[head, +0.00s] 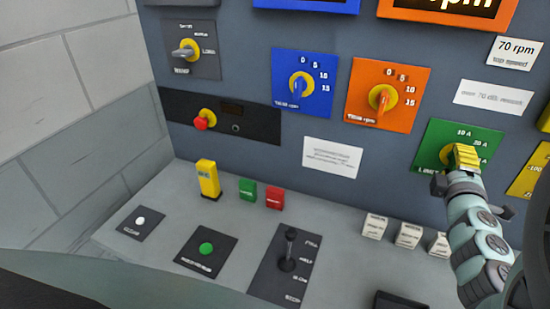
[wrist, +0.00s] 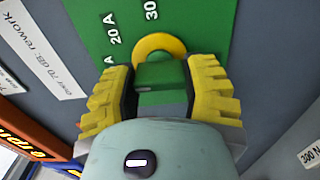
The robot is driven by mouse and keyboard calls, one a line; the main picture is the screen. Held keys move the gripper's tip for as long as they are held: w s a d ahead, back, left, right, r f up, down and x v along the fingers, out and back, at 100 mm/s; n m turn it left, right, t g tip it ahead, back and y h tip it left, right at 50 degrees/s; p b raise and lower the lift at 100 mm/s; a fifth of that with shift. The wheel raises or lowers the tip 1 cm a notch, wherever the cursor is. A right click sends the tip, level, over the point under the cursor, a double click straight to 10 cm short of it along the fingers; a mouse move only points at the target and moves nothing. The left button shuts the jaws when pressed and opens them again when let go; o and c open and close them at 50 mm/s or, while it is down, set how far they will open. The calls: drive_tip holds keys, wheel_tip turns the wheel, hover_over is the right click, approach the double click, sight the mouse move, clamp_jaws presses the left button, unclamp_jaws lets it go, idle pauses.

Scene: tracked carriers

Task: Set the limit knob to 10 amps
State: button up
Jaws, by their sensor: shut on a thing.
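The green limit panel (head: 488,137) is on the wall at the right in the head view, with 10 A and 20 A marks showing. My gripper (head: 463,156) is at this panel and covers most of its knob. In the wrist view the limit knob (wrist: 161,73) is a green grip in front of a yellow ring (wrist: 158,42). The yellow fingers of my gripper (wrist: 162,88) are shut on the knob, one on each side. The 20 A and 30 marks show beyond the fingers. Which mark the knob points at I cannot tell.
A blue dial panel (head: 316,70) and an orange dial panel (head: 372,75) are left of the green one. A yellow panel (head: 529,178) is close on its right. Small white blocks (head: 408,236) stand on the desk below. A black lever (head: 288,250) rises from the desk.

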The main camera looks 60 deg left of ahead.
drive_tip(key=o, duration=1.2)
drive_tip(key=shift+a, duration=0.1)
drive_tip(key=shift+s, duration=0.15)
drive_tip(key=v, duration=1.2)
